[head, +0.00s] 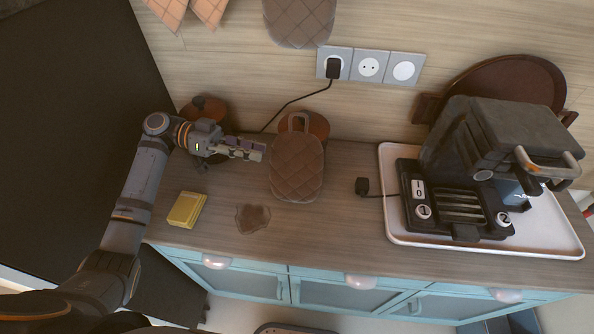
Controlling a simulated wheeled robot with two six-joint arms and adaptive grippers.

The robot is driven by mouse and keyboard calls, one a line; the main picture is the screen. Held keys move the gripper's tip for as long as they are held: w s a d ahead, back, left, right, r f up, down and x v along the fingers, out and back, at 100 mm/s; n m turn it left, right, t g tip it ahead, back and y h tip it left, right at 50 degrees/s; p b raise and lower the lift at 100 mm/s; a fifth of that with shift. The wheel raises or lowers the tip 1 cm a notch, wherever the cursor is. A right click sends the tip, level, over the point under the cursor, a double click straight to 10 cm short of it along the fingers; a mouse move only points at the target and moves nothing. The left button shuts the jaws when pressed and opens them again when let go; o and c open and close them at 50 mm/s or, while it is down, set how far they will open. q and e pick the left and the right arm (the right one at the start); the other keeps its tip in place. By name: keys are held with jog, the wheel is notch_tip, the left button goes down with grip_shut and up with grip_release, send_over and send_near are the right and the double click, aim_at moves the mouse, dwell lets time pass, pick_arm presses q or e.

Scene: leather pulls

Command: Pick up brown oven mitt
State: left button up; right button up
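A brown quilted oven mitt (296,172) with a loop at its top is on the counter near the wall, in the middle of the head view. My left gripper (262,152) reaches in from the left and points at the mitt's left edge. Its fingertips look just short of the mitt, with nothing seen between them. The fingers overlap in this view, so their opening is unclear. A similar brown quilted piece (299,22) hangs on the wall above. My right gripper is out of view.
A lidded brown pot (204,112) stands behind my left gripper, and another brown round thing (318,125) is partly hidden behind the mitt. A yellow block (186,209) and a brown patch (252,218) lie in front. A black grill (455,205) sits on a white tray (555,245) at right.

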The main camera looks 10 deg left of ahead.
aim_at(275, 165)
pick_arm(q)
jog(key=d+f, duration=0.2)
jog(key=d+f+b, duration=0.1)
jog(key=d+f, duration=0.1)
jog(key=d, duration=0.1)
jog(key=shift+w+d+f, duration=0.1)
jog(key=shift+d+f, duration=0.05)
jog(key=shift+f, duration=0.25)
jog(key=d, duration=0.1)
jog(key=d+p, duration=0.1)
jog(key=d, duration=0.3)
jog(key=shift+f+p, duration=0.3)
jog(key=shift+p, duration=0.05)
jog(key=shift+d+f, duration=0.1)
jog(key=shift+d, duration=0.05)
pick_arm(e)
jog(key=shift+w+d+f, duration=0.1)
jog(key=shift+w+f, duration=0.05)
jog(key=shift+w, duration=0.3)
pick_arm(q)
grip_shut()
